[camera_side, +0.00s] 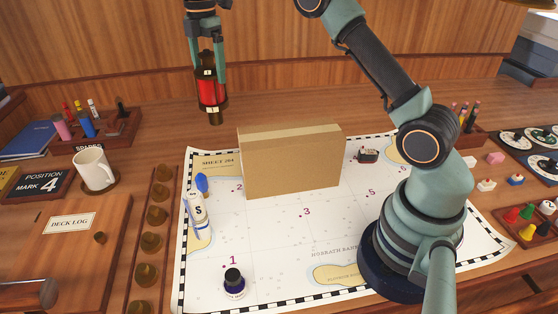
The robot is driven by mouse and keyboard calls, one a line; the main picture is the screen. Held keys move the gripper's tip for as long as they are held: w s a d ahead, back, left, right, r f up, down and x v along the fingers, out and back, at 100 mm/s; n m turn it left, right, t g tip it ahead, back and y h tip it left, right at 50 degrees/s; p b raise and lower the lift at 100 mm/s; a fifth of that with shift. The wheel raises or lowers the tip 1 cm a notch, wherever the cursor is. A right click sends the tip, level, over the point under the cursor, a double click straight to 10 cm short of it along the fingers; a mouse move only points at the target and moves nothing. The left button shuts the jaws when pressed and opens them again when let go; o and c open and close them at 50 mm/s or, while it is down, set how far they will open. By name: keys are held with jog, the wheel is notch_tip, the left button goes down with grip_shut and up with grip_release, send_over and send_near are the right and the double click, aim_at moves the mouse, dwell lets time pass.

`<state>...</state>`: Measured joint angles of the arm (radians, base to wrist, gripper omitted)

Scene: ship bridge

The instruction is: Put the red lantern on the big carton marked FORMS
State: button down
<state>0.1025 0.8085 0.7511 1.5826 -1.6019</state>
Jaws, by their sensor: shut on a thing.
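My gripper (207,68) is at the upper left of the side view, pointing down. It is shut on the red lantern (212,92), which has a dark top and base and hangs upright. The lantern is in the air, apart from everything below. A big tan carton (292,167) stands upright on the chart in the middle. The lantern shows up and to the left of the carton. No FORMS marking shows on the carton faces in view.
A white bottle with a blue top (196,212) stands left of the carton. An ink bottle (233,284) is at the chart's front, and a small dark object (368,155) is right of the carton. A mug (94,168) and a marker rack (95,128) are at left.

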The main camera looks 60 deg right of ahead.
jog(key=s+d+r, duration=0.3)
jog(key=s+r, duration=1.9)
jog(key=r, duration=0.2)
notch_tip(320, 180, down, 20)
jog(key=shift+a+n, duration=0.25)
jog(key=shift+n, duration=0.15)
jog(key=shift+f, duration=0.15)
grip_release()
notch_tip(320, 180, up, 12)
